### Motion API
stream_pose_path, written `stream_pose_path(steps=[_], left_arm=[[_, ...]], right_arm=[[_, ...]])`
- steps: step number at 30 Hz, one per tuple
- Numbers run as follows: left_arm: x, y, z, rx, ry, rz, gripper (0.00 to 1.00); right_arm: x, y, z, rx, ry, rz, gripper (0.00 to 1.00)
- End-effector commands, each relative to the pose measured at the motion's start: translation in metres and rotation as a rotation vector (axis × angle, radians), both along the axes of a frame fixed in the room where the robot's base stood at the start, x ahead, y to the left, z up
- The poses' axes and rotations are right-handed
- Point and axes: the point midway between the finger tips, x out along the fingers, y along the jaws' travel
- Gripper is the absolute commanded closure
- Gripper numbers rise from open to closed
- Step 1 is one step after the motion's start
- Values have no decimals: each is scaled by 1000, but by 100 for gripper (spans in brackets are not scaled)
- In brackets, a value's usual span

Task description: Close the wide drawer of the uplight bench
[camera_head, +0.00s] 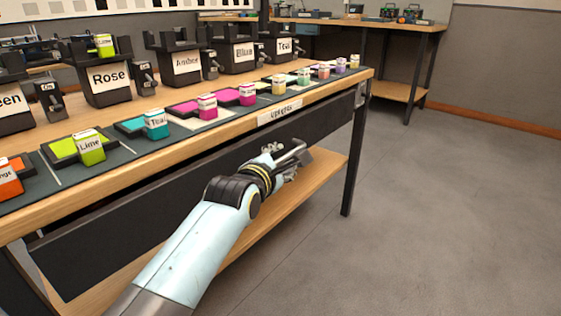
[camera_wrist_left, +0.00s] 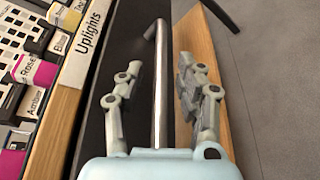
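The wide drawer has a long dark front (camera_head: 130,218) under the wooden top of the uplight bench (camera_head: 318,98), which bears an "Uplights" label (camera_head: 280,112). No drawer inside shows, and I cannot tell how far the front stands out. Its silver bar handle (camera_wrist_left: 158,110) shows in the left wrist view. My left gripper (camera_head: 291,160) is at the right part of the drawer front. In the left wrist view its fingers are apart, one on each side of the bar, with gaps visible. My right gripper is in neither view.
Coloured blocks, such as the Teal one (camera_head: 156,124), stand in a row along the bench top. Labelled dark holders, such as Rose (camera_head: 108,80), stand behind. A lower wooden shelf (camera_head: 318,170) lies under the drawer. The grey floor (camera_head: 450,210) to the right is clear.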

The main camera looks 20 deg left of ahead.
Motion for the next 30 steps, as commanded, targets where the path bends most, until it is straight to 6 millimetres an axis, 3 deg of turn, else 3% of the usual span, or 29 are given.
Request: stream_pose_path(steps=[2, 9, 22, 30], left_arm=[[0, 0, 0, 0, 0, 0, 68], [0, 0, 0, 0, 0, 0, 99], [0, 2, 0, 1, 1, -1, 100], [13, 38, 0, 3, 1, 0, 100]], right_arm=[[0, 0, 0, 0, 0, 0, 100], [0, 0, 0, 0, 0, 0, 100], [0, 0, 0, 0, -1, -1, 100], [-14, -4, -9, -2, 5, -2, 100]])
